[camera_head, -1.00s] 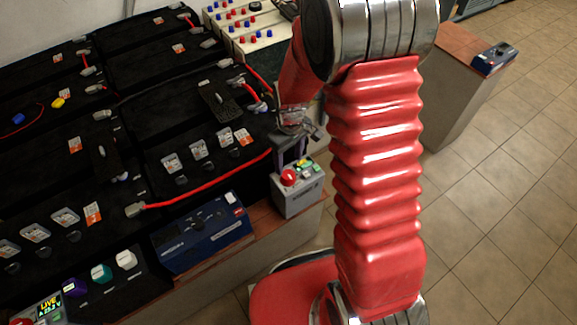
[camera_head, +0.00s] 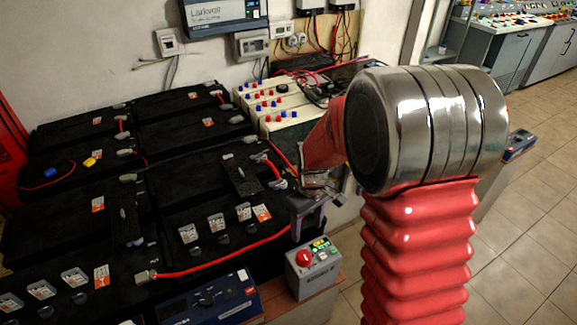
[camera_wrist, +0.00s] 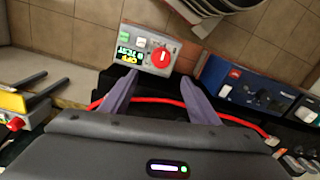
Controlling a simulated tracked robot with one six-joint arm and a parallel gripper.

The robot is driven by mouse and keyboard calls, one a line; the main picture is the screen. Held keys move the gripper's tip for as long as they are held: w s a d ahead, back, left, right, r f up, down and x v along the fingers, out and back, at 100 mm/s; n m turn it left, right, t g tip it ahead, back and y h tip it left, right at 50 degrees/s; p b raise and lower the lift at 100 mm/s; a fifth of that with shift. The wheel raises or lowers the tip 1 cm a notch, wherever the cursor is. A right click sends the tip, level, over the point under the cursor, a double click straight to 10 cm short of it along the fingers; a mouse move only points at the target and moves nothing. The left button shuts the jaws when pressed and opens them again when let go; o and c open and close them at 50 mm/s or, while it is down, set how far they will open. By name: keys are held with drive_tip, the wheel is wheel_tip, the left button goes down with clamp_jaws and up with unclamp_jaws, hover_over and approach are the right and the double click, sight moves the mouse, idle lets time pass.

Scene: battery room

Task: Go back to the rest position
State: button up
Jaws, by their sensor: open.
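My gripper (camera_head: 309,208) is at the right end of the battery bank, above and just behind a grey control box. The grey control box (camera_head: 322,276) has a red knob and a lit display reading OFF. It also shows in the wrist view (camera_wrist: 139,66), beyond the fingertips and apart from them. My red arm hides part of the ledge to the right.
Black batteries (camera_head: 195,190) with a red cable (camera_head: 225,265) fill the left. A blue box (camera_head: 210,301) sits on the front ledge. A white terminal panel (camera_head: 280,108) stands behind.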

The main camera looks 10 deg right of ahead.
drive_tip(key=s+r+m+t, duration=0.5)
drive_tip(key=s+r, duration=1.4)
drive_tip(key=r, duration=0.4)
drive_tip(key=shift+r+m+t, duration=0.2)
drive_tip(key=shift+m+t, duration=0.1)
drive_tip(key=shift+t, duration=0.1)
drive_tip(key=shift+s+d, duration=0.1)
idle(2.3)
